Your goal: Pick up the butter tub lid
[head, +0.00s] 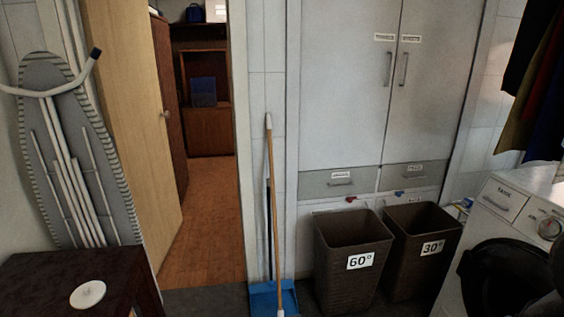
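A small round white lid (87,295), which looks like the butter tub lid, lies flat on a dark brown table (40,275) at the lower left of the head view. A small mark shows at its middle. No tub is visible beside it. My gripper is not in view, so its state and its distance from the lid do not show.
An ironing board (75,150) leans on the wall behind the table. An open doorway with wooden floor (212,215) is right of it. A broom (272,200) stands by a blue dustpan (273,299). Two brown baskets (350,235) and a white washing machine (500,200) fill the right.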

